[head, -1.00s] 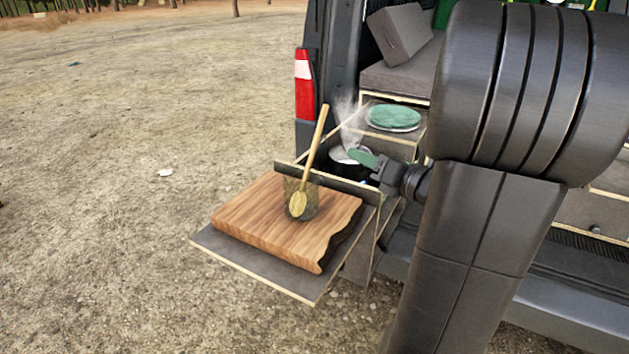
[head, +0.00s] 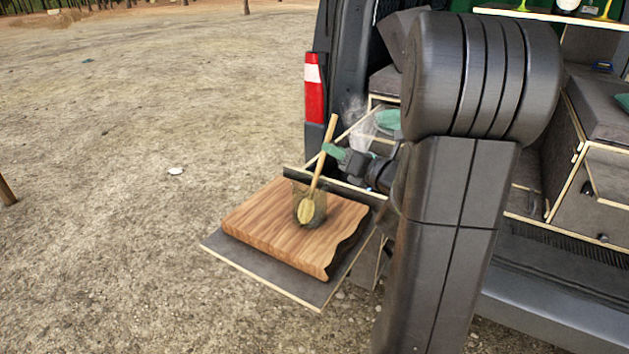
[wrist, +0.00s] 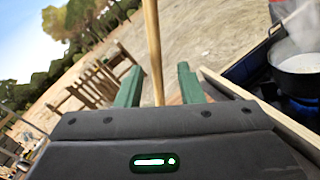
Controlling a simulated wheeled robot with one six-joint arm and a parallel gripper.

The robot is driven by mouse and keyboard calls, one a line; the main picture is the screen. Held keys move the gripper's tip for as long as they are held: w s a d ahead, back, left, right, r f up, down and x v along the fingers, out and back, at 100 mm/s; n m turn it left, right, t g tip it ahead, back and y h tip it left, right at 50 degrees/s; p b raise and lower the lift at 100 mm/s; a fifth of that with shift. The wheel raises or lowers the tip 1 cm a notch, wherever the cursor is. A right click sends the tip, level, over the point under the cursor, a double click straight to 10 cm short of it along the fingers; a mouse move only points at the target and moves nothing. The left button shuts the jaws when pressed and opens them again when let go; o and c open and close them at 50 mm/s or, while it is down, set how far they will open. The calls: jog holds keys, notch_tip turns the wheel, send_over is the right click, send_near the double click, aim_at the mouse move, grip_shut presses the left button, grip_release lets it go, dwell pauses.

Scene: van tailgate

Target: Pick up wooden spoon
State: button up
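The wooden spoon (head: 323,153) stands tilted in a small see-through container (head: 318,207) on the wooden cutting board, its handle rising up and to the right in the head view. In the wrist view, the spoon's handle (wrist: 153,50) runs upright between the two green fingers of my gripper (wrist: 158,84). The fingers are apart, with gaps on both sides of the handle. In the head view, my gripper (head: 334,151) is beside the upper handle, and part of it is hidden behind my arm.
The cutting board (head: 260,222) lies on a pull-out shelf (head: 250,263) at the van's rear. A steaming pot (wrist: 298,72) sits on a burner to the right in the wrist view, beyond a wooden edge (wrist: 255,108). Open ground lies to the left.

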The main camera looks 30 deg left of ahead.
jog(key=p+x, duration=0.1)
jog(key=x, duration=0.2)
jog(key=shift+s+a+r, duration=0.1)
jog(key=shift+a+r, duration=0.1)
jog(key=shift+a, duration=0.05)
jog(key=shift+a+f, duration=0.1)
jog(key=shift+a, duration=0.1)
jog(key=shift+c, duration=0.2)
grip_shut()
